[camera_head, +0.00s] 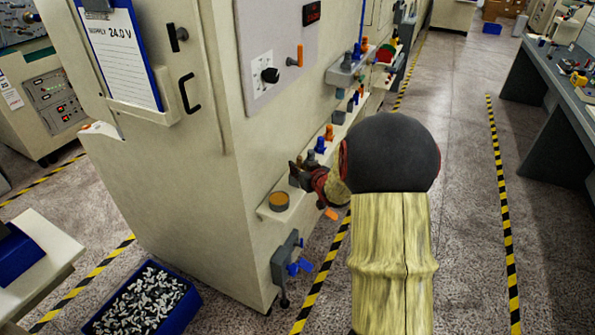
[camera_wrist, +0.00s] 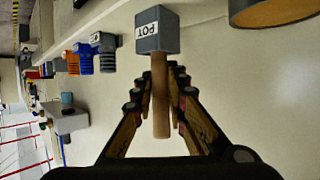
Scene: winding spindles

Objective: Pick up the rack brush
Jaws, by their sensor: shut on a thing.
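In the wrist view a brown wooden handle (camera_wrist: 160,95) runs between the fingers of my gripper (camera_wrist: 162,90), its upper end at a grey block (camera_wrist: 157,38) labelled "POT". This handle appears to be the rack brush; no bristles show. My gripper is shut on it. I cannot tell whether the grey block is part of the brush or a separate holder. In the head view my gripper (camera_head: 303,174) is at the narrow ledge on the side of the cabinet, mostly behind my own arm, and the brush is not clear there.
A round tan-topped piece (camera_head: 279,201) sits on the ledge end, close to my gripper. Blue (camera_head: 320,144) and orange (camera_head: 329,132) pieces stand farther along. The cabinet wall (camera_head: 180,150) is close to the left. A blue bin (camera_head: 145,305) is on the floor; the aisle at right is clear.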

